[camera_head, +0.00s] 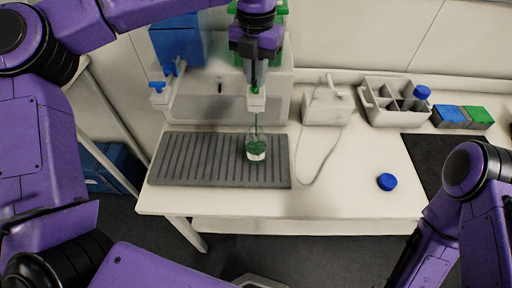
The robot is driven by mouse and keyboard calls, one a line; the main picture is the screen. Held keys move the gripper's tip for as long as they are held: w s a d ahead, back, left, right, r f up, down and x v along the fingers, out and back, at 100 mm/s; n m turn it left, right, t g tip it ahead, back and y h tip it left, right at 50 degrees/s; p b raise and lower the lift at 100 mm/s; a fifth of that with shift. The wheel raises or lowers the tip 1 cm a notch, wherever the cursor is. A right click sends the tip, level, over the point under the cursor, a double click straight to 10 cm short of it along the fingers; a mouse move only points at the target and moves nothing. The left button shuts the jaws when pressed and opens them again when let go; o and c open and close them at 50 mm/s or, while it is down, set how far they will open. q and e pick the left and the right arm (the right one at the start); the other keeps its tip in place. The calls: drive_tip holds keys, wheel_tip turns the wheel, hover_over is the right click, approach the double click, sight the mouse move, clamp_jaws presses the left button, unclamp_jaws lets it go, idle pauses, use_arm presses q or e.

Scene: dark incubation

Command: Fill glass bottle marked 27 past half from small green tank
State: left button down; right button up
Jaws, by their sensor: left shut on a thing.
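My left gripper (258,84) reaches down from the top and is shut on the tap of the small green tank (282,8), which is mostly hidden behind my arm. The white spout (256,102) sits just below the fingers. A thin green stream (257,122) runs from it into the glass bottle (256,148). The bottle stands upright and uncapped on the dark ribbed tray, with green liquid inside; its label is too small to read and the exact level is unclear. My right arm shows at the lower right, but its gripper is out of view.
The ribbed drip tray (200,160) covers the table's left part. A blue tank (180,40) with its own tap stands left of the green one. A blue cap (387,182) lies on the white table. A divided caddy (396,117), a blue-capped bottle (421,93) and a dark mat (430,150) are right.

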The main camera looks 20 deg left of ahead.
use_arm(q)
drive_tip(key=shift+r, duration=0.1)
drive_tip(key=shift+r+m+p, duration=0.15)
drive_tip(key=shift+m+p, duration=0.35)
drive_tip(key=shift+p, duration=0.25)
drive_tip(key=m+p, duration=0.6)
drive_tip(key=p, duration=0.1)
drive_tip(key=shift+m+p, duration=0.35)
drive_tip(key=shift+m, duration=0.45)
drive_tip(key=shift+f+m, duration=0.2)
drive_tip(key=shift+m, duration=0.9)
drive_tip(key=m, duration=0.2)
drive_tip(key=shift+m, duration=0.4)
drive_tip(key=c, duration=1)
unclamp_jaws()
wheel_tip(320, 180, up, 9)
